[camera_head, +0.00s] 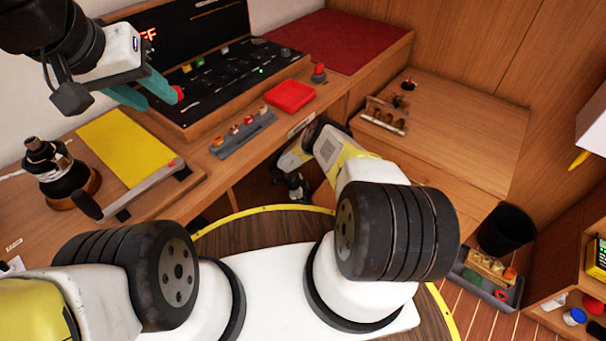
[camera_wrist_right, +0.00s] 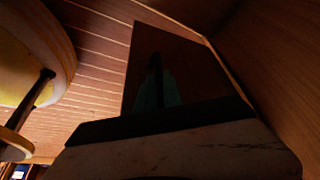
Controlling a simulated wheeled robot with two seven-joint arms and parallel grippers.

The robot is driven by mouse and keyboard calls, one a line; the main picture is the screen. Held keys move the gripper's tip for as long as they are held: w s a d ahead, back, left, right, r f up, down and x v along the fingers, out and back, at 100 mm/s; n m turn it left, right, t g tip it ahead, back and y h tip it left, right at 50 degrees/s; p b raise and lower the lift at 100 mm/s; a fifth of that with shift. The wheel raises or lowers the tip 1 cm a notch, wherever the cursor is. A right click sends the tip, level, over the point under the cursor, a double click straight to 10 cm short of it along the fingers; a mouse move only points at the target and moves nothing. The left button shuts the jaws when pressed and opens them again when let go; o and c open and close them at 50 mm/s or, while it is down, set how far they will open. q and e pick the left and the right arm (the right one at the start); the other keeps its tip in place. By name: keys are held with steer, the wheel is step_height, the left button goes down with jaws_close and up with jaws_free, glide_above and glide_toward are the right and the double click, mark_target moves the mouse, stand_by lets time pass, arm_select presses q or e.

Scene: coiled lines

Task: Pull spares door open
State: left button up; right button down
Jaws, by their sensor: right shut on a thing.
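In the head view my right gripper (camera_head: 292,185) reaches below the desk's front edge, beside a brown cabinet front (camera_head: 255,188); its fingertips are mostly hidden. In the right wrist view its teal fingers (camera_wrist_right: 158,90) show dimly against a dark upright panel (camera_wrist_right: 190,62), which seems to be the spares door. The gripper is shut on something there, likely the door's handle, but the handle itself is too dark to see. How far the door stands open I cannot tell.
The desk carries a yellow pad (camera_head: 125,145), a dark brass-based instrument (camera_head: 60,175), a red tray (camera_head: 290,95) and a grey strip of knobs (camera_head: 243,135). A black bin (camera_head: 506,228) and open shelves stand at the right. Plank floor (camera_head: 480,318) shows at lower right.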

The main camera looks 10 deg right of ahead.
steer(key=shift+w, duration=0.25)
steer(key=c, duration=1.5)
jaws_free()
steer(key=shift+d, duration=0.1)
steer(key=shift+s, duration=0.15)
